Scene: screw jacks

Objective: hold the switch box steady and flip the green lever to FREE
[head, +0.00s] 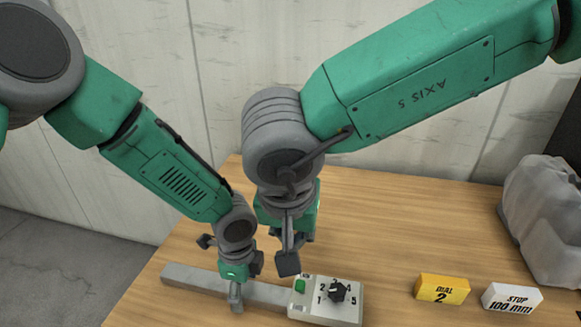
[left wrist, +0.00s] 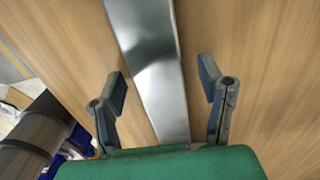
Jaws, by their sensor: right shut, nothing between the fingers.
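The switch box (head: 356,310) is a pale box on the table, low in the head view. It has a black dial knob (head: 338,291) among printed numbers. A small green lever (head: 300,286) sits at its upper left; I cannot tell its setting. My right gripper (head: 288,264) is shut and empty, pointing down just above and behind the box's left end. My left gripper (head: 236,296) is over the grey metal bar (head: 190,278), left of the box. In the left wrist view its fingers (left wrist: 163,84) are spread on either side of the bar (left wrist: 158,75), with nothing held.
A yellow block marked DIAL 2 (head: 442,290) and a white block marked STOP 100 mm (head: 512,298) stand right of the box. A grey, lumpy covered object (head: 545,215) is at the far right. The wooden table (head: 400,225) is clear behind the blocks.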

